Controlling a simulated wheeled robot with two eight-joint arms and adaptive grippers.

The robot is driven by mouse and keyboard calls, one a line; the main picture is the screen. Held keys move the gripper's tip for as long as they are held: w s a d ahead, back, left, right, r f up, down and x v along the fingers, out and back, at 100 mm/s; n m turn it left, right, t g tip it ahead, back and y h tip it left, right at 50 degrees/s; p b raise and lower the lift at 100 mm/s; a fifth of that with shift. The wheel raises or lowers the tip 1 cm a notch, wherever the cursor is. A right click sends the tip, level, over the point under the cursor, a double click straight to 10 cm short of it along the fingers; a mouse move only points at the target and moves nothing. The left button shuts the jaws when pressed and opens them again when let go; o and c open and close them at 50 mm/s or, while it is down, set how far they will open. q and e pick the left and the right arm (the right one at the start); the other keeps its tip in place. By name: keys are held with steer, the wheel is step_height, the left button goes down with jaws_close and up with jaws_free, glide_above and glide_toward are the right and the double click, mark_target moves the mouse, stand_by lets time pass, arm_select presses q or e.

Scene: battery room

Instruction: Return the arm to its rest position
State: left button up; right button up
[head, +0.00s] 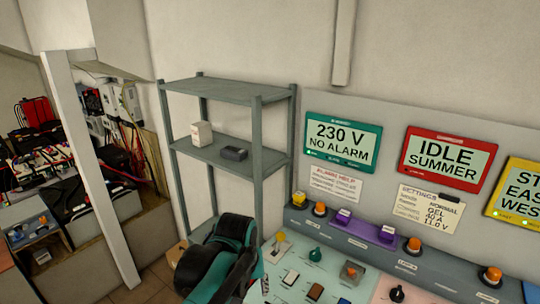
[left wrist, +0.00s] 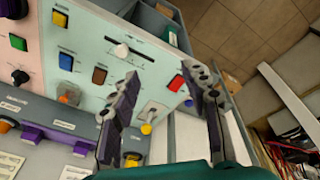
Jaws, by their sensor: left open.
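My left arm with its teal and black gripper (head: 238,260) is at the bottom of the head view, left of the control desk (head: 325,262) and in front of the grey shelf. In the left wrist view my left gripper (left wrist: 163,80) has its two dark fingers spread apart, with nothing between them. Past the fingers lie the desk's panel edge, a red button (left wrist: 177,82) and a small switch with a yellow knob (left wrist: 147,128). I cannot tell how far the fingertips are from the panel. My right gripper is in neither view.
A grey shelf (head: 232,91) holds a white box (head: 201,134) and a dark block (head: 234,153). Wall displays, a green one (head: 343,142) and a red one (head: 446,160), hang above the desk. A white post (head: 95,170) and cabled batteries stand left. Some floor (left wrist: 222,35) is bare.

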arm_select(q)
steer(key=s+a+f+t, duration=0.2)
steer(key=s+a, duration=0.3)
steer(key=a, duration=0.1)
steer(key=s+a+f+m+t+b, duration=0.1)
steer(key=s+a+f+t, duration=0.1)
steer(key=s+a, duration=0.4)
steer(key=shift+s+a+f+t+y, duration=0.2)
steer(key=shift+a+f+t+y, duration=0.2)
steer(key=shift+a+t, duration=0.1)
stand_by(2.3)
